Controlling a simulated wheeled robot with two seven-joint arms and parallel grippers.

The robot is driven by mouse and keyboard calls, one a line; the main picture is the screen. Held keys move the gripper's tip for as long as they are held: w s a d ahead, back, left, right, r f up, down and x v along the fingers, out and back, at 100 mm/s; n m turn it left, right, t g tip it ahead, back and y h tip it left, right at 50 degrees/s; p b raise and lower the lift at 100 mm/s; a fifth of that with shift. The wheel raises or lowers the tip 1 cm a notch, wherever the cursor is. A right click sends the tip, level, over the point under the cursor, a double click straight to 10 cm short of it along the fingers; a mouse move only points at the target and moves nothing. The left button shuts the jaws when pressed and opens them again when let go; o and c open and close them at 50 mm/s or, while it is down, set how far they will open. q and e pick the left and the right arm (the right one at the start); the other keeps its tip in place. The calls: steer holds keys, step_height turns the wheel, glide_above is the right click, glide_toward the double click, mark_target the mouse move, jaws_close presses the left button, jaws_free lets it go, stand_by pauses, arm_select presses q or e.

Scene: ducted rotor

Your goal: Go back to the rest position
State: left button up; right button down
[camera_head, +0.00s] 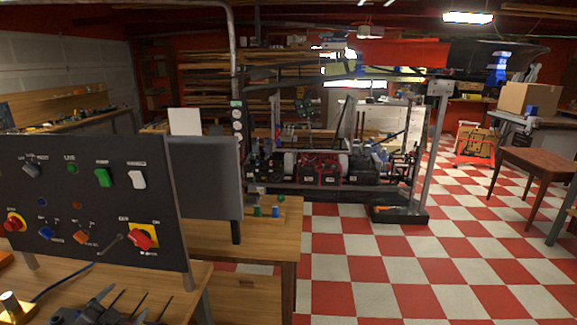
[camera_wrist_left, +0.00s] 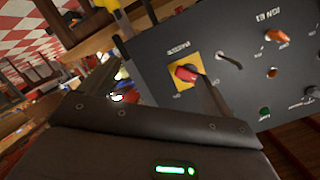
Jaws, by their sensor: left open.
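My left gripper (camera_head: 125,302) is low at the bottom left of the head view, dark and partly cut off by the frame edge. It is in front of and below the black control panel (camera_head: 100,215), with no visible contact. The panel's red knob on a yellow plate (camera_wrist_left: 187,73) appears just beyond the fingers. My right gripper is not in view.
The panel stands on a wooden bench (camera_head: 250,240) beside a dark grey screen-like board (camera_head: 205,178). A brass-topped knob (camera_head: 12,302) and blue cable lie at the lower left. Checkered floor (camera_head: 370,270) is open at right, with a wooden table (camera_head: 540,162) beyond.

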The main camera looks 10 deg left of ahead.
arm_select(q)
steer(key=s+d+f+n+g, duration=0.3)
steer(key=s+d+f+g, duration=0.3)
steer(key=s+d+f, duration=0.55)
steer(key=s+d+f+n+g+h, duration=0.1)
steer(key=s+d+g, duration=0.2)
steer(key=s+d, duration=0.45)
steer(key=s+d+f+n+g+h, duration=0.1)
steer(key=s+d+g, duration=0.3)
steer(key=s, duration=0.6)
step_height(320, 180, down, 27)
steer(key=s, duration=0.1)
steer(key=s+a+f+g, duration=0.1)
steer(key=s+a+f, duration=0.1)
steer(key=s+f, duration=1.3)
steer(key=shift+s+a+m+g+y, duration=0.2)
steer(key=shift+s+m+g+y, duration=0.1)
steer(key=shift+s, duration=0.55)
